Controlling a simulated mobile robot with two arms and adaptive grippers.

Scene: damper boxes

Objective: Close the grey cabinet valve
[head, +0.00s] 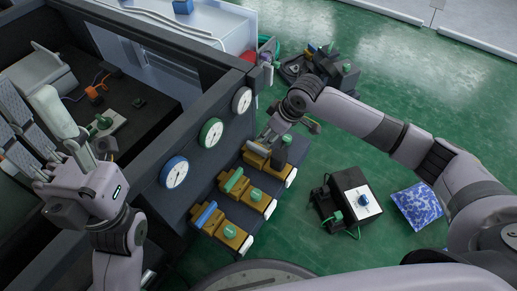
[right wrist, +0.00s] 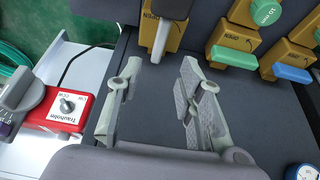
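The grey cabinet valve is the farthest of three valves in the head view. Its yellow block (head: 256,160) stands on the dark cabinet, and its grey lever also shows at the top of the right wrist view (right wrist: 161,42). The block (right wrist: 153,18) reads OPEN, and the lever points toward my gripper. My right gripper (head: 287,130) is close to this valve in the head view. In the right wrist view its fingers (right wrist: 160,105) are spread and empty, with the lever ahead of them. My left gripper (head: 38,112) is open and empty at the left.
A green-handled valve (head: 233,180) and a blue-handled valve (head: 205,215) stand beside the grey one. Grey, green and blue-rimmed dials (head: 211,133) are on the cabinet. A red box (right wrist: 62,108) lies left of the fingers in the wrist view. A black box (head: 349,193) stands on the green floor.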

